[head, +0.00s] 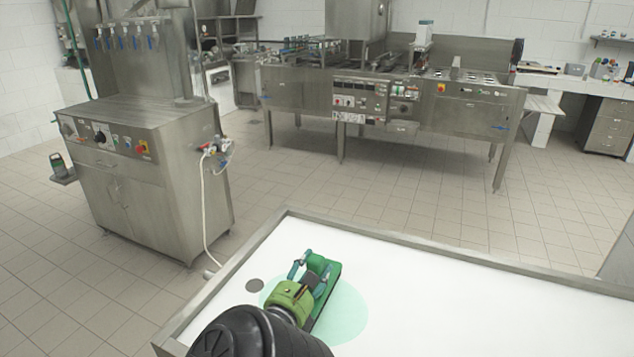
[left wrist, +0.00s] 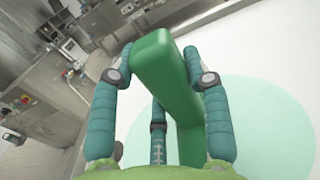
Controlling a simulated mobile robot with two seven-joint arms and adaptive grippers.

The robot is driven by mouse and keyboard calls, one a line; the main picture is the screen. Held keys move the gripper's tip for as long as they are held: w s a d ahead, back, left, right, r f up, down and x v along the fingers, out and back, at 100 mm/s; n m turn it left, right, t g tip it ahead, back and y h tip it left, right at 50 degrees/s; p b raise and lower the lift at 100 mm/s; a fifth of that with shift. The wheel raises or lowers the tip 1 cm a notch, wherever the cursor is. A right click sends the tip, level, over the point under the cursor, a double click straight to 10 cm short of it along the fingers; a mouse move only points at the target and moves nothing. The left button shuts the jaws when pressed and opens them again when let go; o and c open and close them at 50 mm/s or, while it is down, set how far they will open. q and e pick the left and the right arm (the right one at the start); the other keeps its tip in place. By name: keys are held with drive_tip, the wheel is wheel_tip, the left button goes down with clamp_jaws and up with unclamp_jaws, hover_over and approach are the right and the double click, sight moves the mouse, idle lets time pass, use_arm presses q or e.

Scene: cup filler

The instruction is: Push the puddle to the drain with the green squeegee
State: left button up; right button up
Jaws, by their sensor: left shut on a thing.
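The green squeegee (head: 326,290) is in my left gripper (head: 308,272), over the white table top. In the left wrist view, the fingers of my left gripper (left wrist: 160,90) stand on both sides of the squeegee's green block (left wrist: 168,70), shut on it. The pale green puddle (head: 347,318) lies on the white surface, under and to the right of the squeegee; it also shows in the left wrist view (left wrist: 265,125). The drain (head: 254,285) is a dark grey disc left of the gripper, by the puddle's left edge. Part of the puddle is hidden by my arm. My right gripper is not in view.
The white table (head: 450,300) has a raised metal rim (head: 400,240) along its back and left sides. Its right part is clear. A steel machine (head: 150,150) with a hose (head: 205,210) stands on the tiled floor beyond the left rim. A long steel filler (head: 400,100) stands farther back.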

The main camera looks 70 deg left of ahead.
use_arm(q)
drive_tip(key=s+a+b, duration=0.2)
drive_tip(key=s+a, duration=0.2)
drive_tip(key=s, duration=0.1)
drive_tip(key=shift+a, duration=0.2)
idle(0.5)
idle(1.7)
wheel_tip(320, 180, up, 7)
drive_tip(key=p, duration=0.7)
drive_tip(key=shift+d, duration=0.1)
idle(0.5)
